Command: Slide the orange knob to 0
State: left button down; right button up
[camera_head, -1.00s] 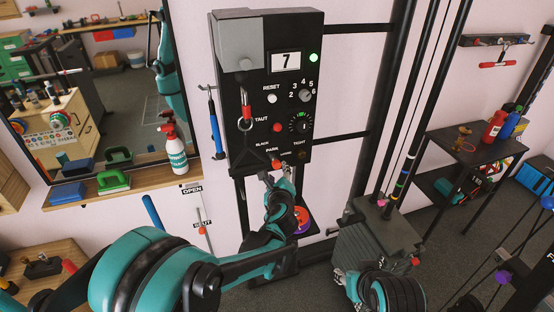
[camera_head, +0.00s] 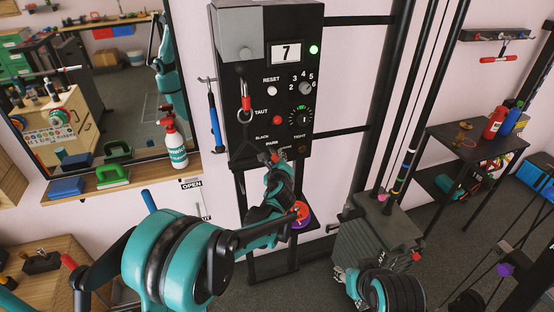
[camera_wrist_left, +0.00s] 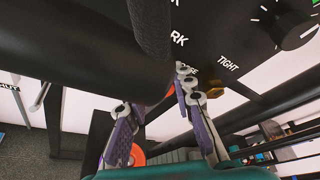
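The black control panel (camera_head: 262,90) on the wall shows a "7" display and a dial labelled 2 to 6. A small orange-red piece (camera_head: 274,157) shows at its lower edge below "PARK"; I cannot tell surely that it is the orange knob. My left gripper (camera_head: 271,166) is just under that edge, mostly hidden by its own wrist. In the left wrist view its two purple-sided fingers (camera_wrist_left: 157,96) are spread below the panel (camera_wrist_left: 215,45). A dark bar and hose cover part of the space there. No clear grip shows. A "0" mark is not legible.
An orange disc (camera_head: 302,210) lies on a small stand below the panel. A grey weight stack (camera_head: 375,240) with cables and black uprights stands to the right. My right gripper (camera_head: 346,278) is low beside it, small and unclear. A shelf (camera_head: 125,187) is at left.

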pick_arm(q)
jog(key=shift+s+d, duration=0.25)
jog(key=shift+s, duration=0.4)
jog(key=shift+s+d, duration=0.2)
jog(key=shift+s, duration=0.4)
jog(key=c, duration=1.3)
grip_release()
jog(key=shift+o, duration=0.2)
jog(key=v, duration=1.2)
jog(key=shift+s+a+f, duration=0.1)
